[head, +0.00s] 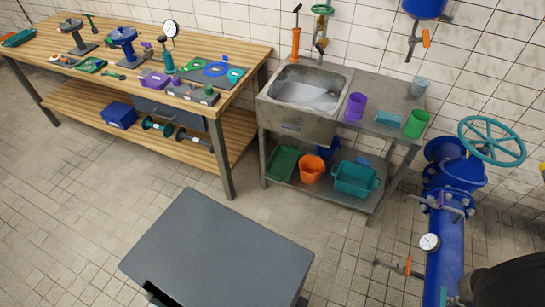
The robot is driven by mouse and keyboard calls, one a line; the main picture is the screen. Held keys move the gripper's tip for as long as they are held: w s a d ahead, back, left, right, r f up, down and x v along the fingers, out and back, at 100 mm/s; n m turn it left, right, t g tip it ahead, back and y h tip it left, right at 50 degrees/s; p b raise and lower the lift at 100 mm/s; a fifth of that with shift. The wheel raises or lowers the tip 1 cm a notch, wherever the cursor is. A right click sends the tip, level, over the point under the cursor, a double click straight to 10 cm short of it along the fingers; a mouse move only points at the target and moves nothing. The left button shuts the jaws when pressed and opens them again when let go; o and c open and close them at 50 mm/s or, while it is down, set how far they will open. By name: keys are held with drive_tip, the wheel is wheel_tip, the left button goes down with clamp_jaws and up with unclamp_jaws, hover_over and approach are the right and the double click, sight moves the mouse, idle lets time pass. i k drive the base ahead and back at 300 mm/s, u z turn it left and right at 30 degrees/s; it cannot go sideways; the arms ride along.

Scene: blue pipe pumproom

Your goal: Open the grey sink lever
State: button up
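The steel sink (308,92) is set in a grey metal stand in the upper middle of the head view. Behind it, an orange upright fitting (295,45) on the wall carries a small dark grey lever (297,9) at its top. To its right is a tap pipe (321,32) with a green round handle (322,10). These parts are small, and I cannot tell for sure which is the grey sink lever or how far it is turned. My gripper does not show. A dark rounded shape at the lower right may be part of my arm.
A wooden workbench (140,60) with tools stands at the left. A dark grey cabinet (215,255) stands in front. Purple (355,106) and green (416,124) cups stand beside the sink. Blue pipework (446,240) with a teal handwheel (491,140) is at right. Floor between is clear.

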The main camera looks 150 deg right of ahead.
sight(292, 127)
drive_tip(key=z, duration=0.1)
drive_tip(key=i, duration=1.1)
drive_tip(key=z, duration=4.6)
drive_tip(key=i, duration=1.7)
drive_tip(key=u, duration=0.1)
